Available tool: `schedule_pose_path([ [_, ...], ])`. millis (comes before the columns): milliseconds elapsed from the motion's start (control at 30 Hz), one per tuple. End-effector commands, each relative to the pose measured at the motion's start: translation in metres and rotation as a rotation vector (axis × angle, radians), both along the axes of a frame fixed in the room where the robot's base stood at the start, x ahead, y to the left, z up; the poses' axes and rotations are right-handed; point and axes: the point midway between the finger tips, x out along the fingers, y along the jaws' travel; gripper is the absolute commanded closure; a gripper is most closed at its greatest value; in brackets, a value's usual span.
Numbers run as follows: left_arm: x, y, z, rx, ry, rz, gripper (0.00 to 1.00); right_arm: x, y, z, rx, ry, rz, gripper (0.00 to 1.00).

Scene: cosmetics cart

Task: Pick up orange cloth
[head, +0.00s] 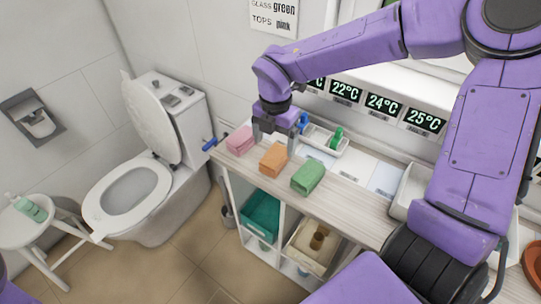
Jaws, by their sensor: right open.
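The orange cloth (273,158) is a folded block on the wooden cart top, between a pink cloth (240,140) on its left and a green cloth (308,177) on its right. My right gripper (276,142) is open and points down just behind and above the orange cloth. Its fingers look close to the cloth's back edge; I cannot tell whether they touch it. My left gripper is not in view; only a small purple part of mine shows at the lower left edge.
A white tray (325,142) with blue and green items stands behind the cloths. Temperature displays (384,105) line the back wall. A toilet (130,190) and a stool with a bottle (29,208) are to the left. Shelves below the cart top (345,210) hold a teal bin (262,217).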

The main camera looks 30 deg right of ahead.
Motion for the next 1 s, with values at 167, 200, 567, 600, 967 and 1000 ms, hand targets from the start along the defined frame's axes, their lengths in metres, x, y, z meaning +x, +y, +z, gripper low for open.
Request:
schedule_pose_path([
  [167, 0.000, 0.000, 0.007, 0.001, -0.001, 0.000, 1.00, -0.002, -0.001, -0.021, -0.001, 0.005, 0.000, 0.11],
  [200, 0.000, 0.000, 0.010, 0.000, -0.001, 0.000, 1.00, -0.003, -0.001, -0.027, -0.001, 0.005, 0.001, 0.11],
  [567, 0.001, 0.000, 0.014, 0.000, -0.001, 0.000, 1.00, -0.002, 0.001, -0.065, -0.001, 0.000, 0.004, 0.11],
  [600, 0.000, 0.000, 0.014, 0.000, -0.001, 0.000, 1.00, -0.002, 0.001, -0.065, -0.001, 0.000, 0.004, 0.11],
  [967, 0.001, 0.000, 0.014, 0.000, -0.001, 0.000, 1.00, -0.001, 0.001, -0.064, -0.001, 0.000, 0.006, 0.66],
  [1000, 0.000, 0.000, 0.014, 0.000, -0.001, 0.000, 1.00, -0.001, 0.001, -0.064, -0.001, 0.000, 0.006, 0.66],
])
